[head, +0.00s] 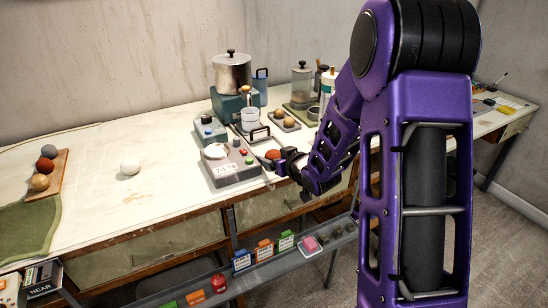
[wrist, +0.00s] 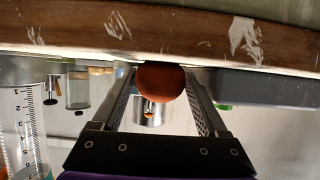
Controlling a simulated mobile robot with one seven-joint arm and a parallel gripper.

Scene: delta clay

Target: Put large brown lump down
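The large brown lump (wrist: 162,79) is a round, reddish-brown ball. In the wrist view it sits between the two fingertips of my gripper (wrist: 161,84), which look closed against its sides. In the head view the lump (head: 273,154) shows at the end of my gripper (head: 275,160), near the front edge of the table (head: 90,180), right of the grey scale (head: 232,172). It seems held clear of the tabletop, but the exact height is hard to tell.
A white ball (head: 130,167) lies on the table, with bare surface around it. A wooden board (head: 44,182) with several balls is at left by a green cloth (head: 30,225). Pots, jars and small devices crowd the back. A rail of coloured boxes (head: 264,249) runs below the front edge.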

